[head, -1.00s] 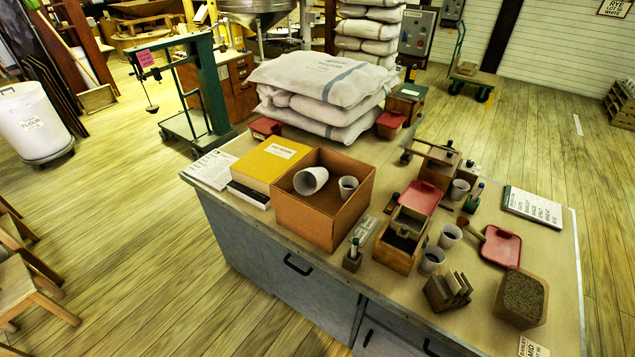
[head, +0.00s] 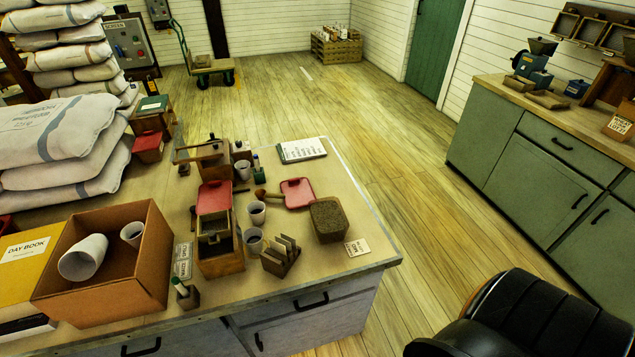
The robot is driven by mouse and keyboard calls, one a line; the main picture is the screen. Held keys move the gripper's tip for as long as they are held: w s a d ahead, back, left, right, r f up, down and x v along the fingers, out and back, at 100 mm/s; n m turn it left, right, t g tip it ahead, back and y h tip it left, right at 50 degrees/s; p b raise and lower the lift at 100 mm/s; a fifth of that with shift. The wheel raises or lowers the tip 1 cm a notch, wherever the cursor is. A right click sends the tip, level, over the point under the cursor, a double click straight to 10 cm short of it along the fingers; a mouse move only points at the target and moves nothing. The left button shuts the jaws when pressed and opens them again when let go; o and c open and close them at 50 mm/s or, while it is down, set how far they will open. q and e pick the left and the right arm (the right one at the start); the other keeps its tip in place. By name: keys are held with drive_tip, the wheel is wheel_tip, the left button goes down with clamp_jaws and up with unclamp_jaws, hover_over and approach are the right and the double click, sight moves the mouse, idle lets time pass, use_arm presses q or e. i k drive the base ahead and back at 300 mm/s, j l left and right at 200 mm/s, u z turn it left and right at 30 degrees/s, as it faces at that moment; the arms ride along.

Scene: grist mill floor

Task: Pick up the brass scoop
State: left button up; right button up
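I cannot make out a brass scoop in the head view. The workbench (head: 330,253) holds a red dustpan-like scoop (head: 297,192) with a wooden-handled brush beside it, and another red pan (head: 214,197) on a wooden box. Several small cups stand near them, one of them a dark-filled cup (head: 254,240). A cardboard box (head: 95,293) at the left holds two white cups, one lying on its side. The insides of some boxes are partly hidden. Neither of my grippers is in view.
A green cabinet counter (head: 520,170) with small mills and boxes stands at the right. A black padded shape (head: 545,315), seemingly a chair, fills the bottom right. Flour sacks (head: 55,150) are stacked at the left. The wooden floor (head: 400,170) between bench and counter is clear.

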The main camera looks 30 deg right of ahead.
sight(261, 193)
drive_tip(key=z, duration=0.6)
drive_tip(key=i+l+z, duration=0.2)
drive_tip(key=l+z, duration=0.2)
drive_tip(key=l, duration=0.25)
